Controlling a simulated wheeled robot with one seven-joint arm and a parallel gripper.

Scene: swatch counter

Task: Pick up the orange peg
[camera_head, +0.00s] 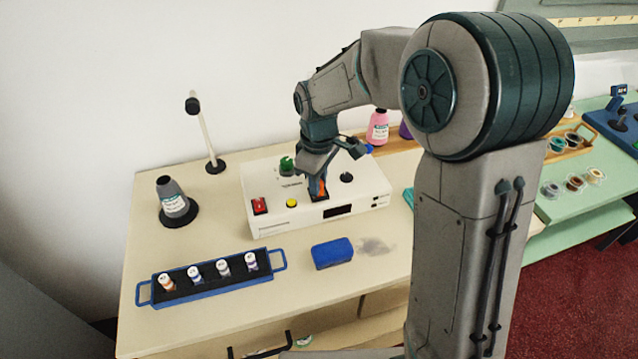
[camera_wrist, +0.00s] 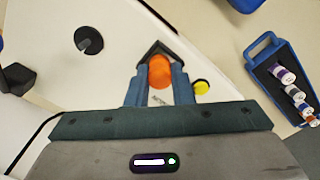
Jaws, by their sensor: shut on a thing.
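The orange peg (camera_wrist: 159,70) is between the two fingers of my gripper (camera_wrist: 160,84) in the wrist view, with a dark square patch around it. In the camera_head view a strip of the orange peg (camera_head: 324,187) shows at the fingertips of my gripper (camera_head: 317,189), just over a dark square on the white box (camera_head: 270,221). My gripper is shut on the peg and points down. The fingers hide part of the peg, and I cannot tell whether its lower end sits in the dark square.
The box also bears a red switch (camera_head: 260,206), a yellow button (camera_head: 292,203), a green knob (camera_head: 287,165) and a black knob (camera_head: 346,177). In front are a blue block (camera_head: 332,253) and a blue-handled tray (camera_head: 215,289) with several vials. A grey bottle (camera_head: 172,197) stands left.

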